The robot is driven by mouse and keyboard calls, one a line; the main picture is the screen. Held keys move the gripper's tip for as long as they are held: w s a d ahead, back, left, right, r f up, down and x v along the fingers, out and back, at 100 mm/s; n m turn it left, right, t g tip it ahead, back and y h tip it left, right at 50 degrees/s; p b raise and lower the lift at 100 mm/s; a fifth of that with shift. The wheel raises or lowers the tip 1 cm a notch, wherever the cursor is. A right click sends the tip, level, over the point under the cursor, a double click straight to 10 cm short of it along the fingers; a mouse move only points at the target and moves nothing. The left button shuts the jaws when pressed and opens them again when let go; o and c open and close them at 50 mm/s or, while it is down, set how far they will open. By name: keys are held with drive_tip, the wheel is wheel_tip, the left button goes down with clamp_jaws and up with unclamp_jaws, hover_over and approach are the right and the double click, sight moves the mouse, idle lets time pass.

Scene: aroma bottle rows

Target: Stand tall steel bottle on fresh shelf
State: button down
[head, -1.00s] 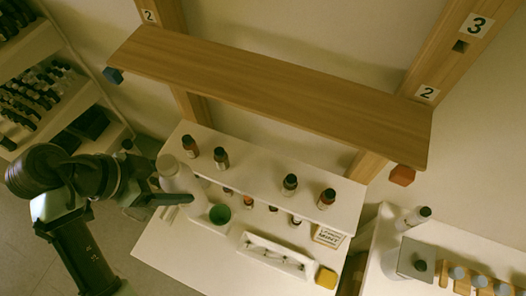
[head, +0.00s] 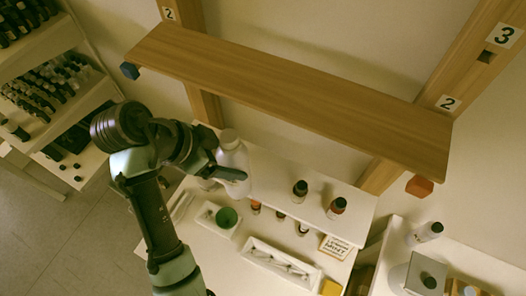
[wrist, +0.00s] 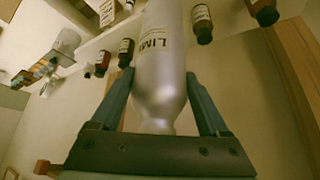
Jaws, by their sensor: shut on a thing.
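The tall steel bottle (head: 232,158) is pale silver and stands roughly upright in the head view, in front of the left part of the white riser. My gripper (head: 228,174) is shut around it. In the wrist view the bottle (wrist: 160,85) fills the middle between my two fingers, with part of a printed label showing. A bare wooden shelf (head: 290,98) spans two posts tagged 2, above and behind the bottle. I see no label reading fresh.
The white riser (head: 270,165) bears small dark bottles (head: 300,190), with more below it. A green cup (head: 227,217), a white rack (head: 280,262) and a small sign (head: 335,246) stand in front. A side bench (head: 455,245) is at right. The wooden shelf top is clear.

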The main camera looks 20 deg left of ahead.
drive_tip(key=w+d+f+p, duration=0.2)
drive_tip(key=w+d+f, duration=0.1)
drive_tip(key=w, duration=0.3)
drive_tip(key=shift+w+d+f, duration=0.25)
drive_tip(key=shift+d, duration=0.5)
unclamp_jaws()
drive_tip(key=shift+s+f, duration=0.1)
drive_tip(key=shift+f, duration=0.1)
